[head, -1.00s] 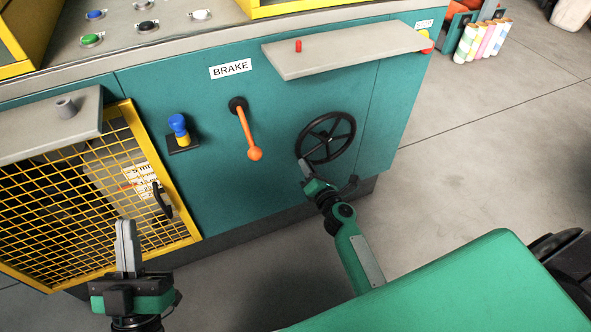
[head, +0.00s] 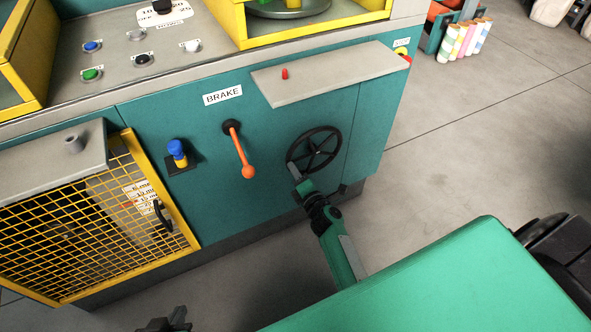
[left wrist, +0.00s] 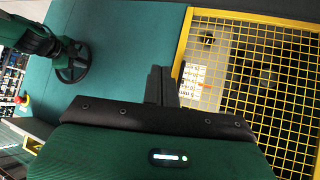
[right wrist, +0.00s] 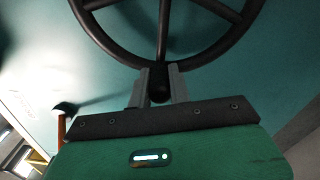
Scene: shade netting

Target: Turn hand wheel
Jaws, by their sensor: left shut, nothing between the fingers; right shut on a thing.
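The black hand wheel (head: 333,146) is on the teal machine front, under a grey shelf. My right gripper (head: 294,172) is at the wheel's lower left rim in the head view. In the right wrist view its fingers (right wrist: 158,84) are shut on a dark part at the wheel's rim, with a spoke running straight up from there. My left gripper is mostly cut off at the bottom edge of the head view. In the left wrist view its fingers (left wrist: 161,86) are shut and empty, in front of the machine and apart from the wheel.
The grey shelf (head: 330,74) juts out above the wheel. An orange brake lever (head: 240,150) and a blue-topped knob (head: 177,150) stick out to its left. A yellow mesh guard (head: 85,235) is further left. Open floor (head: 460,150) lies to the right.

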